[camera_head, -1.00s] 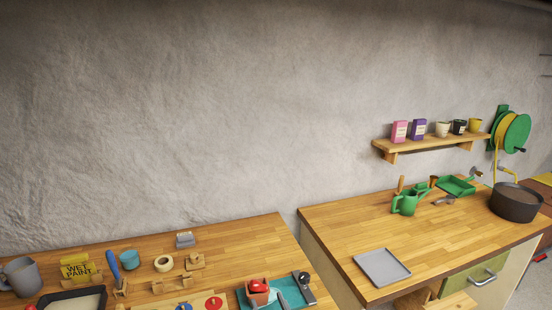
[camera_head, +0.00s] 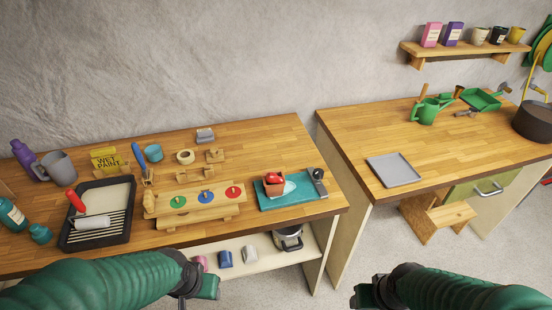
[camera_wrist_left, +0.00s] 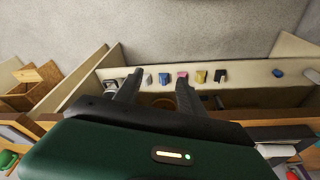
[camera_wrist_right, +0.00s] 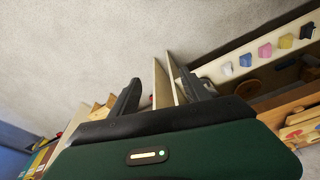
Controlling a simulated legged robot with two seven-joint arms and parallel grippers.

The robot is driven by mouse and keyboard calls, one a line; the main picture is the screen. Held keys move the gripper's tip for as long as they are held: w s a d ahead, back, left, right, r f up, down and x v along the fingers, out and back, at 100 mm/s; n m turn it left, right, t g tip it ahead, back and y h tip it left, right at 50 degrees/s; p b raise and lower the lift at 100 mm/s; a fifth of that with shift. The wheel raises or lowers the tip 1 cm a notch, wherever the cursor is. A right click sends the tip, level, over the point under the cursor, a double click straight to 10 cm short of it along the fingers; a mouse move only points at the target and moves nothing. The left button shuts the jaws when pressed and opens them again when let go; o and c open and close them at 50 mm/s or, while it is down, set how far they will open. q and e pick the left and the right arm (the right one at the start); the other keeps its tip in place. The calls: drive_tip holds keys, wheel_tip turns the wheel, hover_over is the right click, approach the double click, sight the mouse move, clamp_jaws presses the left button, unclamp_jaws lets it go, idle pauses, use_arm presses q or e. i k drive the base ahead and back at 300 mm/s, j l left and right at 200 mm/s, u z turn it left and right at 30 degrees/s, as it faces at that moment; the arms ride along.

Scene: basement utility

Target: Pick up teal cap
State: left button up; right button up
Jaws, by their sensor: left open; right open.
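A small teal cap (camera_head: 40,233) lies on the left workbench (camera_head: 270,142), beside a teal bottle (camera_head: 12,214) at the left edge of the head view. My left gripper (camera_head: 200,284) is low in the head view, in front of the workbench and well to the right of the cap. It is open and empty in the left wrist view (camera_wrist_left: 160,82). My right gripper (camera_head: 366,296) is at the bottom of the head view, in front of the gap between the benches. It is open and empty in the right wrist view (camera_wrist_right: 158,80). I cannot make out the cap in either wrist view.
A black paint tray (camera_head: 112,238) with a red-handled roller (camera_head: 92,222) lies just right of the cap. A grey jug (camera_head: 56,166) and purple bottle (camera_head: 22,153) stand behind. A lower shelf (camera_head: 262,256) holds several small items. The right bench has clear room.

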sight(43, 236)
drive_tip(key=u, duration=2)
